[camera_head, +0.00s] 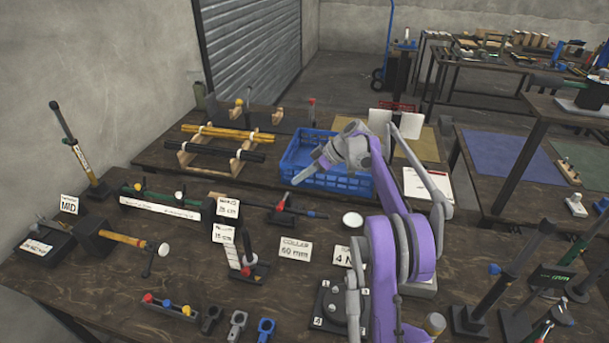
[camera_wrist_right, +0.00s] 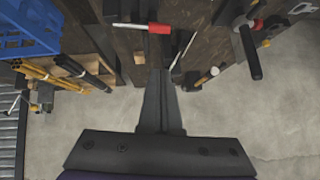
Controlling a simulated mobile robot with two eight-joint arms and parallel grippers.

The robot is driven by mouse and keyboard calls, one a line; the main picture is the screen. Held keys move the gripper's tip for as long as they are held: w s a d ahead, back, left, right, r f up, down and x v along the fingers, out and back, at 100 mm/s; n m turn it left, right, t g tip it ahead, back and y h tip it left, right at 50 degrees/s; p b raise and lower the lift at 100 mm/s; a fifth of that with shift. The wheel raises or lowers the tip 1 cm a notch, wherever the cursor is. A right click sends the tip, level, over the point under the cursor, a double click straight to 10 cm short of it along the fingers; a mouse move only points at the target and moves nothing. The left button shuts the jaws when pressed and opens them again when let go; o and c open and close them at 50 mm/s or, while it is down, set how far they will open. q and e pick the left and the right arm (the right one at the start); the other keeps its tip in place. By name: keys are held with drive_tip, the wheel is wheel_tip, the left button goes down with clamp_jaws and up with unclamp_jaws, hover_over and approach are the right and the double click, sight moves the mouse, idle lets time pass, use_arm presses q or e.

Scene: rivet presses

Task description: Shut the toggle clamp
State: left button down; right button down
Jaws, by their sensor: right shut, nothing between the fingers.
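A small dark fixture with a red grip and a thin rod (camera_head: 283,204) lies on the near bench, left of the blue crate's front; it looks like the toggle clamp, though its make is too small to be sure. In the right wrist view a red grip with a thin rod (camera_wrist_right: 158,28) lies just beyond my fingertips, apparently the same thing. My right gripper (camera_head: 297,181) is shut and empty, reaching down-left above the bench by the crate, apart from the red grip. Its fingers show in the right wrist view (camera_wrist_right: 157,74). My left gripper is out of view.
A blue crate (camera_head: 299,166) stands just behind my right gripper. A wooden rack (camera_head: 184,160) holds yellow and black rods. Label cards (camera_head: 296,249), a red-and-black upright tool (camera_head: 247,268) and a black tray (camera_head: 150,205) crowd the bench. Tall-handled presses (camera_head: 497,290) stand at right.

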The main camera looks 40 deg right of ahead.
hover_over(282, 207)
drive_tip(key=d, duration=0.2)
wheel_tip(282, 207, down, 4)
wheel_tip(282, 207, down, 4)
drive_tip(key=shift+a+f, duration=0.1)
drive_tip(key=shift+f, duration=0.15)
drive_tip(key=shift+s+a+f+b, duration=0.1)
drive_tip(key=shift+f+b, duration=0.15)
drive_tip(key=shift+f, duration=0.25)
drive_tip(key=shift+s+a+f+b, duration=0.1)
drive_tip(key=shift+f+b, duration=0.1)
drive_tip(key=shift+f, duration=0.25)
drive_tip(key=shift+s+a+f, duration=0.1)
drive_tip(key=shift+f, duration=0.1)
drive_tip(key=shift+s+r, duration=0.15)
